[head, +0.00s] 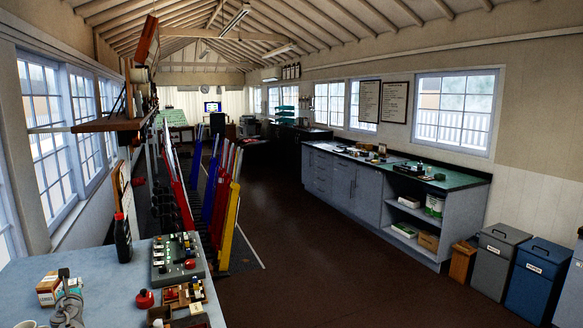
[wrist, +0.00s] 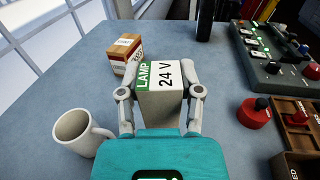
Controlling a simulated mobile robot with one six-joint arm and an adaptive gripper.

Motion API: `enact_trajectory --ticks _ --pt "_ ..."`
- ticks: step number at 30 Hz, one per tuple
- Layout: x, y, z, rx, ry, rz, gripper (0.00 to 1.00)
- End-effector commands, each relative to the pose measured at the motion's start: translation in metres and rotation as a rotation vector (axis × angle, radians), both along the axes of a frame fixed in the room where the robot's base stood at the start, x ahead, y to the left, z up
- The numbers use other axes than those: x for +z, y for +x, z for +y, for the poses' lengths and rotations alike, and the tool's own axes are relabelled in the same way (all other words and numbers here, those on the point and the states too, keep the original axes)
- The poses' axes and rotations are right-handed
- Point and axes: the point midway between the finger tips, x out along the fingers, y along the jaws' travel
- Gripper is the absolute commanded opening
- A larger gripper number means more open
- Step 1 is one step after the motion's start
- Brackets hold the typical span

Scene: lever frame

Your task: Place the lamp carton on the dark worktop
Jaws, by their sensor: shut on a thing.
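The lamp carton (wrist: 162,88) is a white and grey box with a green "LAMP" strip and "24 V" on top. My gripper (wrist: 158,95) is shut on it, one finger on each side. In the head view my gripper (head: 68,310) is low at the left, over the blue-grey table; the carton is hard to make out there. I cannot tell whether the carton touches the table. The dark green worktop (head: 466,178) on grey cabinets runs along the right wall, well away from my gripper, with several items on it.
An orange and white carton (wrist: 125,52) and a white mug (wrist: 80,132) stand near my gripper. A switch panel (wrist: 275,55), a red knob (wrist: 255,112) and a black bottle (head: 122,238) are also on the table. Coloured levers (head: 215,190) stand beyond. The brown floor (head: 310,260) is clear.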

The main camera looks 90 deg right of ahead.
Motion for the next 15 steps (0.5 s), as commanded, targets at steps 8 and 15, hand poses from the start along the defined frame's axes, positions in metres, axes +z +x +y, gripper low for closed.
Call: enact_trajectory --ticks 8,15 --pt "0.055 0.000 0.000 0.000 0.000 0.000 0.22" --pt "0.093 0.000 0.000 0.000 0.000 0.000 0.22"
